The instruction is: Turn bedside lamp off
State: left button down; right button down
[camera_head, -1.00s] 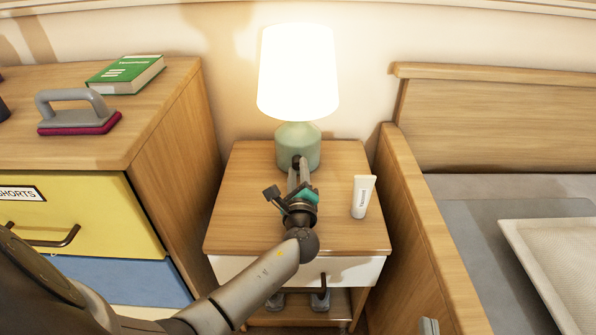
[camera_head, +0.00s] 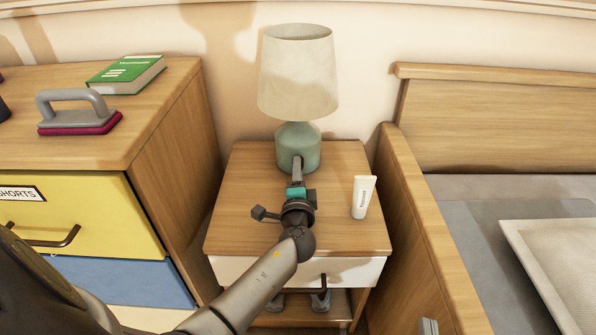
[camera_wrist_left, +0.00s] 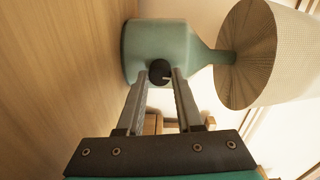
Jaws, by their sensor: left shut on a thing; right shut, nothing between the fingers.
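The bedside lamp (camera_head: 298,70) stands upright at the back of the nightstand, its shade unlit. Its green base (camera_head: 298,148) also shows in the left wrist view (camera_wrist_left: 160,45). A round black knob (camera_wrist_left: 159,71) sits on the front of the base. My left gripper (camera_head: 297,165) reaches in from the front, with its fingertips at the knob. In the left wrist view the two fingers (camera_wrist_left: 162,82) are closed in on either side of the knob. In the head view the gripper hides the knob. My right gripper is not in view.
The wooden nightstand (camera_head: 240,215) carries a white tube (camera_head: 362,196) to the right of my arm. A dresser (camera_head: 160,125) with a green book (camera_head: 125,73) and a grey-handled brush (camera_head: 78,112) stands at left. The bed frame (camera_head: 425,220) borders the nightstand at right.

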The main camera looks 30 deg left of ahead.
pick_arm(q)
jog(key=shift+a+r+n, duration=0.15)
jog(key=shift+n, duration=0.45)
jog(key=c, duration=0.6)
grip_release()
jog(key=shift+o, duration=0.2)
jog(key=shift+s+d, duration=0.4)
jog(key=p+v, duration=0.3)
jog(key=v, duration=0.9)
jog(key=shift+s+d, duration=0.1)
jog(key=shift+s, duration=0.3)
jog(key=shift+s+d, duration=0.35)
jog(key=shift+s, duration=0.25)
pick_arm(e)
jog(key=shift+w+d+f+n+g+h, duration=0.15)
jog(key=shift+d+f+g+h, duration=0.35)
jog(key=shift+d+g, duration=0.35)
jog(key=shift+w+d+f+n+g+h, duration=0.1)
jog(key=shift+d+f+g+h, duration=0.35)
jog(key=shift+g, duration=0.65)
jog(key=shift+w+d+f+n+g+h, duration=0.15)
jog(key=shift+d+f+g+h, duration=0.2)
jog(key=shift+d+f+g, duration=0.45)
jog(key=shift+s+r, duration=0.1)
jog(key=shift+s, duration=0.1)
